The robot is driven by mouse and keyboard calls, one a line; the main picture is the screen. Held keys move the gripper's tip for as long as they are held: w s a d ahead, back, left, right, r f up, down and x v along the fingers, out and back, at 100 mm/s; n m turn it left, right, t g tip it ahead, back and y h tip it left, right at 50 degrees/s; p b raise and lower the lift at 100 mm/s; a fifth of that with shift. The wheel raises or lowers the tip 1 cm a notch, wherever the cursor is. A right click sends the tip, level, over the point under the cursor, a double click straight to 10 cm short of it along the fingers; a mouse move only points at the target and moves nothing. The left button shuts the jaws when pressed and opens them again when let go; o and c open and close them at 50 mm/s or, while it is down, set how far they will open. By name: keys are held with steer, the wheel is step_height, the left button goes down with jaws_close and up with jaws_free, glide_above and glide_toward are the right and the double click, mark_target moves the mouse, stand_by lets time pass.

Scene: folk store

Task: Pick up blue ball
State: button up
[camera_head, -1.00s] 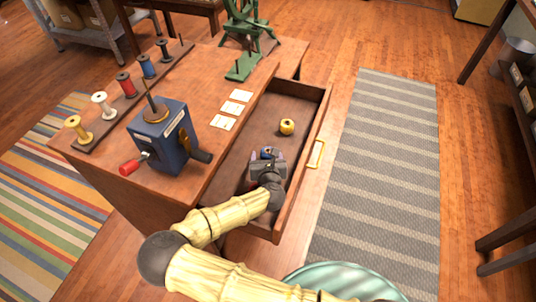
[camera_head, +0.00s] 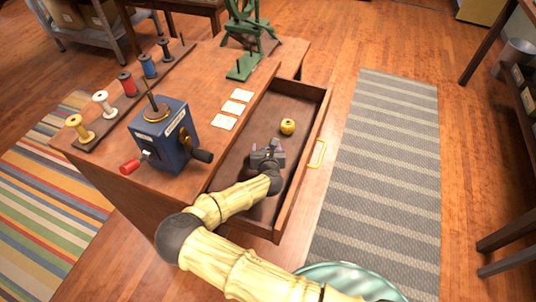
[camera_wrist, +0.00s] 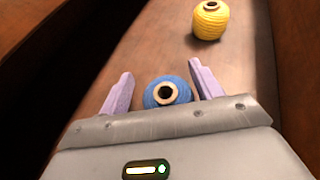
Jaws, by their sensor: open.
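The blue ball (camera_wrist: 167,92) is a small ball of blue yarn with a pale ring-shaped core end. In the wrist view it sits on the drawer floor between the two lilac fingers of my gripper (camera_wrist: 161,90). The fingers are open, one on each side, with a gap showing beside the ball. In the head view my gripper (camera_head: 266,150) is low inside the open drawer (camera_head: 292,196), and it hides the blue ball there.
A yellow yarn ball (camera_head: 288,126) lies deeper in the drawer, beyond my gripper. The drawer walls stand close around. On the cabinet top are a blue winder (camera_head: 172,140), several spools on a rack (camera_head: 103,127) and pale cards (camera_head: 232,108).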

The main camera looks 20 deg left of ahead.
steer(key=shift+c, duration=0.3)
steer(key=c, duration=0.8)
step_height(320, 180, up, 10)
steer(key=shift+p, duration=0.5)
